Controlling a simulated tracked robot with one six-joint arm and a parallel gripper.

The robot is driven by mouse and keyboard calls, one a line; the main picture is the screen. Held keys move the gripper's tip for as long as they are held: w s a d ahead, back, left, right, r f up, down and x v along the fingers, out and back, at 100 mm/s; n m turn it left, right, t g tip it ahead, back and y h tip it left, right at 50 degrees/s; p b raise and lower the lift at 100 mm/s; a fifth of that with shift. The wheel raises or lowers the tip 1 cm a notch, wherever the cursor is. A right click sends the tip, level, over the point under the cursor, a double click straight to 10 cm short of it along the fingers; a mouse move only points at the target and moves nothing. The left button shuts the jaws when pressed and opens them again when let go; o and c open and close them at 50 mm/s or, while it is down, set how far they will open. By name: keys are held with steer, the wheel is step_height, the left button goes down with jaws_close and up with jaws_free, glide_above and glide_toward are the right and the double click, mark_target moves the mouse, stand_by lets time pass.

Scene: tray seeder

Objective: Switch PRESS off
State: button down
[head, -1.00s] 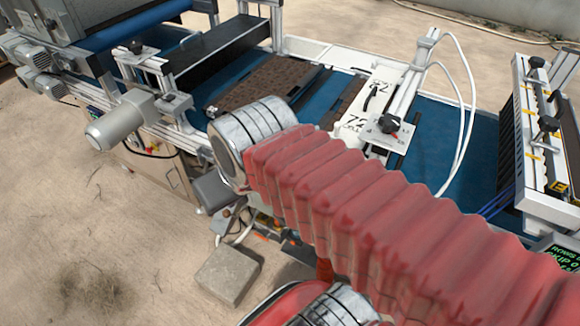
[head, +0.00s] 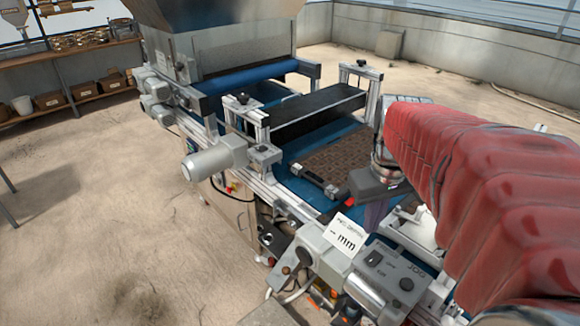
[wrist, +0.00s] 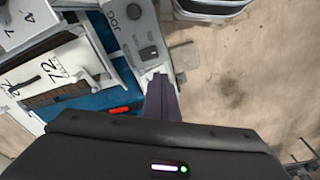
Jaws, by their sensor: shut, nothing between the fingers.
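No switch legibly marked PRESS shows. In the head view a grey control box marked JOG (head: 385,272) has dark controls on its face. Left of it is a grey box with a dark round knob (head: 304,255). A white card (head: 345,241) with small print and "mm" stands between them; its print is too small to read surely. My gripper (head: 373,212) is shut and empty, pointing down above and behind the JOG box. In the wrist view my gripper (wrist: 161,84) lies just below the JOG panel (wrist: 127,30), which has a dark knob (wrist: 148,52). I cannot tell whether they touch.
The seeder's blue belt (head: 310,190) carries a brown tray (head: 338,158) under a black crossbar (head: 318,112). A grey motor (head: 213,160) juts out at left. A plate marked 72 (wrist: 62,73) has a lever. Bare sandy floor lies left; shelves (head: 70,75) stand far back.

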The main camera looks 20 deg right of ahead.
mark_target(368, 262)
steer(key=shift+s+d+r+n+g+y, duration=0.1)
steer(key=shift+d+r+n+g+y, duration=0.25)
steer(key=shift+n, duration=0.55)
steer(key=shift+s+d+r+n+g+h, duration=0.1)
steer(key=shift+d+r+n, duration=0.1)
steer(key=shift+r+n, duration=0.55)
steer(key=shift+s+d+r+n+g+y, duration=0.15)
steer(key=shift+d+r+n, duration=0.15)
steer(key=shift+n, duration=0.75)
steer(key=shift+w+f, duration=0.1)
steer(key=shift+f, duration=0.05)
step_height(368, 262, down, 14)
steer(key=shift+r, duration=0.1)
steer(key=shift+a, duration=0.1)
steer(key=shift+f, duration=0.2)
